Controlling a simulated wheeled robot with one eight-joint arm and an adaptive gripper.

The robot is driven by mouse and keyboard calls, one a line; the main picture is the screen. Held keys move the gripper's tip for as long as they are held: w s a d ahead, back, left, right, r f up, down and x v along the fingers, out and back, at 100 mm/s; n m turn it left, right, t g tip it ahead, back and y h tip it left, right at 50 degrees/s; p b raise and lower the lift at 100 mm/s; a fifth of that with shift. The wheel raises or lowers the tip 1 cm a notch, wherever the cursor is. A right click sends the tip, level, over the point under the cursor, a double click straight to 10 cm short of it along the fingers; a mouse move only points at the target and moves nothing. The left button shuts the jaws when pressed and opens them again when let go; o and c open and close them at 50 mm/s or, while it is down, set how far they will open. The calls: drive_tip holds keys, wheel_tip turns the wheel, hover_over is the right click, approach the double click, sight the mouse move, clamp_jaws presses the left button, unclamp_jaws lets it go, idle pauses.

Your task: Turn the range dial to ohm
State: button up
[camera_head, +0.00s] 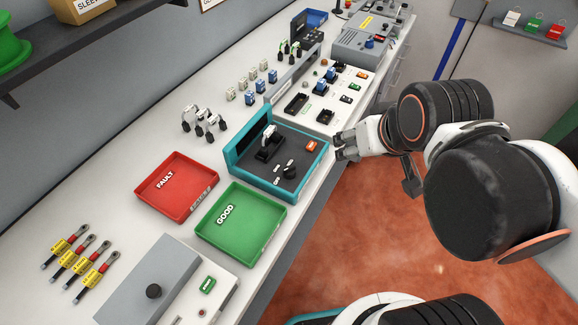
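A teal-framed tester (238,163) with a dark top stands on the bench, in the middle of the camera_head view. A small black round dial (290,172) sits near its front corner, with small white labels (278,169) beside it. The labels are too small to read, and I cannot tell where the dial points. My gripper (340,146) is just right of the tester, apart from the dial. Its fingertips point left toward the tester, look spread, and hold nothing that I can see.
An orange part (311,146) and a black clamp (269,143) sit on the tester. A red FAULT tray (178,207) and a green GOOD tray (240,248) lie nearby. Red floor is open right of the bench.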

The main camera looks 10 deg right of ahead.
drive_tip(key=w+a+r+n+g+p, duration=0.1)
drive_tip(key=w+a+g+p, duration=0.15)
drive_tip(key=w, duration=0.25)
drive_tip(key=n+g+p, duration=0.4)
drive_tip(key=n+p, duration=0.1)
drive_tip(key=p, duration=0.2)
hover_over(290, 168)
wheel_tip(290, 168, down, 5)
wheel_tip(290, 168, down, 14)
drive_tip(key=b, duration=1)
drive_tip(key=shift+w, duration=0.1)
drive_tip(key=shift+c, duration=0.6)
drive_tip(key=c, duration=1)
